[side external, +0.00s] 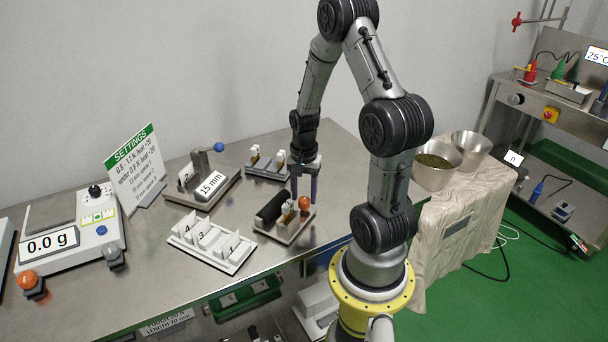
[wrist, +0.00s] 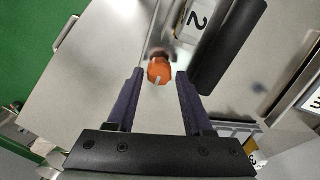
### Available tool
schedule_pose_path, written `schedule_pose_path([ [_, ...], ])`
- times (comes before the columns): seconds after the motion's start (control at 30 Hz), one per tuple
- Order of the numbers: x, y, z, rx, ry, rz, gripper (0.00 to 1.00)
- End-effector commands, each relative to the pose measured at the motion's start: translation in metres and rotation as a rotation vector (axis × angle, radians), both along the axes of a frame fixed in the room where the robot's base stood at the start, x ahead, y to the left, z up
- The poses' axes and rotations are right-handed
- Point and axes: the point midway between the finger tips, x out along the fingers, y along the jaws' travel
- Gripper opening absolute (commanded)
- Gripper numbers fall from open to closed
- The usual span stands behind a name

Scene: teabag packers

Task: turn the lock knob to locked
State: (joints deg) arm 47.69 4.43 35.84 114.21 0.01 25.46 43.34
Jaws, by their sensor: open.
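The lock knob appears to be an orange knob (side external: 304,202) at the right end of a small grey station with a black roller. In the wrist view the orange knob (wrist: 159,70) has a pale mark on its lower edge, pointing down the picture. My gripper (side external: 304,194) points down over this station, with its two dark fingers apart. In the wrist view the open gripper (wrist: 159,76) has one fingertip on each side of the knob. No contact shows, and I cannot tell whether the tips are at knob height or above it.
The black roller (wrist: 228,45) and a plate marked 2 (wrist: 198,20) are close to the right finger in the wrist view. A white numbered rack (side external: 212,243), a 15 mm station (side external: 203,186) and a scale (side external: 70,238) stand to the left. Bare steel table lies left of the knob in the wrist view.

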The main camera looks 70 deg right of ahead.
Motion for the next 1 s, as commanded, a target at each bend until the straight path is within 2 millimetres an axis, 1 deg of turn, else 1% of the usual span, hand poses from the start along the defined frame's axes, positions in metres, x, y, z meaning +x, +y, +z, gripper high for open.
schedule_pose_path([
  [0.4, 0.001, -0.001, 0.087, -0.006, -0.005, -0.001, 0.51],
  [0.53, 0.001, -0.001, 0.108, -0.005, -0.005, -0.001, 0.51],
  [0.6, 0.001, -0.001, 0.116, -0.004, -0.004, -0.001, 0.51],
  [0.73, 0.000, 0.000, 0.126, -0.003, -0.003, -0.001, 0.51],
  [1.0, 0.000, 0.000, 0.129, -0.002, -0.002, -0.001, 0.51],
])
